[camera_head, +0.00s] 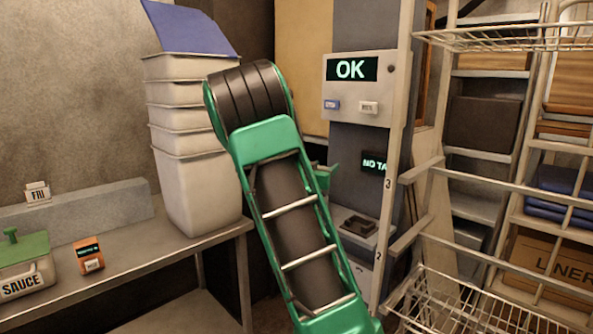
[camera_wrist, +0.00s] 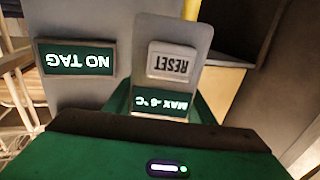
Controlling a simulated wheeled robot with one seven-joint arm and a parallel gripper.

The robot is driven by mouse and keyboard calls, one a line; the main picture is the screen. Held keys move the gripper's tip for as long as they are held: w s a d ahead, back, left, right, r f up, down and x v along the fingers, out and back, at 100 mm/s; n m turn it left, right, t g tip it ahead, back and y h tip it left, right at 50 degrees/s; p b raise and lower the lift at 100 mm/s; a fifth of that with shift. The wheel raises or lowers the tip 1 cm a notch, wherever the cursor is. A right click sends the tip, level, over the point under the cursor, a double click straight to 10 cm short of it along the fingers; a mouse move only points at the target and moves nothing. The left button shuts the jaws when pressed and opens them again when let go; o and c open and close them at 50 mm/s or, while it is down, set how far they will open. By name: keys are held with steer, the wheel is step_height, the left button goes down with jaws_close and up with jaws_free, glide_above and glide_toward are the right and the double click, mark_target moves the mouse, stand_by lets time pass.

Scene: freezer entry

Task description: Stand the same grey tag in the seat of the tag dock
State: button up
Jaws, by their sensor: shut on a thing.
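The grey tag (camera_wrist: 178,32) is in the wrist view, with an upside-down RESET button and a lit "MAX -5 °C" screen. My gripper (camera_wrist: 162,104), green, is shut on it around the screen end. The tag's far end sticks out of the jaws. The tag dock's "NO TAG" screen (camera_wrist: 76,60) is to the left of the tag in the wrist view. In the head view the dock (camera_head: 358,222) is a pale ledge with a dark seat, low on the grey post. My arm hides the held tag there; I cannot tell its gap to the seat.
A panel reading "OK" (camera_head: 350,70) is above the dock. A wire rack (camera_head: 480,40) with rails and baskets stands close on the right. Stacked white tubs (camera_head: 195,185), a sauce tub (camera_head: 22,270) and an orange device (camera_head: 90,256) are on the left bench.

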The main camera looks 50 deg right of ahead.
steer(key=s+d+m+g, duration=0.1)
steer(key=s+d+g, duration=0.1)
steer(key=s, duration=0.2)
steer(key=s+d+m+g, duration=0.1)
steer(key=s+d+g, duration=0.1)
steer(key=s+d, duration=0.1)
steer(key=s+d+f+m+g, duration=0.1)
steer(key=s+d+g, duration=0.1)
steer(key=s, duration=0.4)
steer(key=shift+d+m+h, duration=0.35)
steer(key=shift+m+h, duration=0.05)
steer(key=shift+s+d+f, duration=0.1)
steer(key=shift+d+f, duration=0.2)
steer(key=shift+f, duration=0.1)
step_height(320, 180, down, 6)
steer(key=shift+f, duration=0.2)
steer(key=shift+f, duration=1.3)
stand_by(2.8)
steer(key=o, duration=1)
steer(key=shift+a, duration=0.1)
steer(key=a, duration=1)
steer(key=shift+a, duration=0.3)
